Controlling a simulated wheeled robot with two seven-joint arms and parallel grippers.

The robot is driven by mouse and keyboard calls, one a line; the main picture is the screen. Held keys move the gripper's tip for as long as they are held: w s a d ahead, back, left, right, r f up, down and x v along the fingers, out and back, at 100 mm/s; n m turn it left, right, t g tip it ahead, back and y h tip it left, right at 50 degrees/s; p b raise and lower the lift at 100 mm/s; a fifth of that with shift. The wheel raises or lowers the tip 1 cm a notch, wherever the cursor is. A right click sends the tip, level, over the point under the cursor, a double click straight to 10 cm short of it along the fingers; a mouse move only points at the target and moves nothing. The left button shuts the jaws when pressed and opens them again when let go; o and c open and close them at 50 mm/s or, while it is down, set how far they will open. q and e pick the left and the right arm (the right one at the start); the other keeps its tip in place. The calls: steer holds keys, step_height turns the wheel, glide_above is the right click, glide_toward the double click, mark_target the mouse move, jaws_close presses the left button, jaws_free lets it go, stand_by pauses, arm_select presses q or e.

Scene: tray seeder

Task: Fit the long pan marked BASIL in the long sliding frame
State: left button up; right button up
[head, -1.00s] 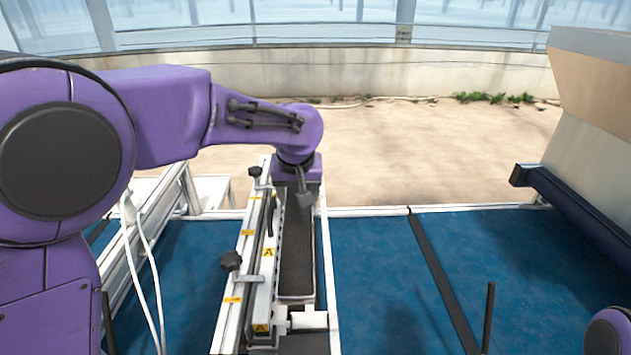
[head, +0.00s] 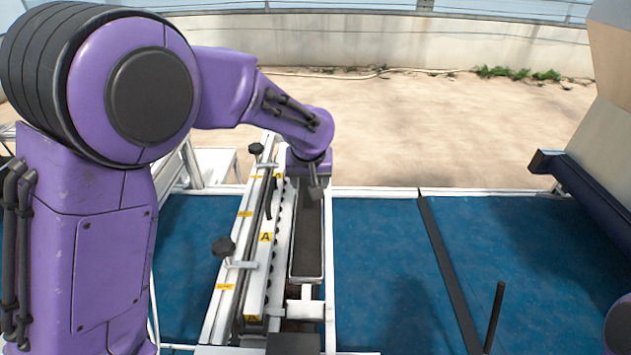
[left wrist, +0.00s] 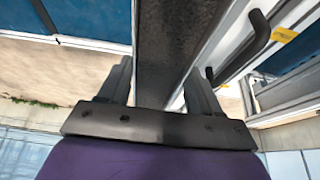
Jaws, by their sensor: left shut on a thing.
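A long, narrow pan (head: 307,245) with a pale rim and dark contents lies lengthwise in the long white frame (head: 328,270), between its right rail and the rail marked A (head: 256,283). No BASIL marking is readable. My left gripper (head: 314,188) is shut on the pan's far end, pointing down. In the left wrist view, the pan (left wrist: 175,45) runs between the two fingers of the left gripper (left wrist: 160,82). The pan's near end stands a little short of a white crosspiece (head: 305,311). I cannot tell whether the pan is fully seated. My right gripper is out of view.
Black knobs (head: 224,247) and a dark handle (head: 269,200) stand up along the frame's left side. Blue bed surface (head: 380,260) lies to the right, crossed by a black strip (head: 448,270). A dark upright post (head: 495,318) stands at the front right.

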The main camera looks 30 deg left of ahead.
arm_select(q)
steer(key=shift+w+d+f, duration=0.15)
steer(key=shift+w+f, duration=0.1)
steer(key=shift+f, duration=0.5)
steer(key=shift+w+d+f, duration=0.15)
steer(key=shift+w+f, duration=0.05)
steer(key=shift+f, duration=0.55)
steer(key=shift+s+f, duration=0.2)
steer(key=shift+f, duration=0.15)
steer(key=f, duration=0.5)
steer(key=a+f+b, duration=0.1)
steer(key=f, duration=0.1)
steer(key=shift+s+f, duration=0.1)
steer(key=shift+f, duration=0.65)
steer(key=shift+s+d+r+p, duration=0.1)
steer(key=shift+s+p, duration=0.15)
steer(key=shift+p, duration=0.05)
steer(key=shift+f, duration=0.25)
steer(key=o, duration=1.1)
steer(key=shift+s, duration=0.1)
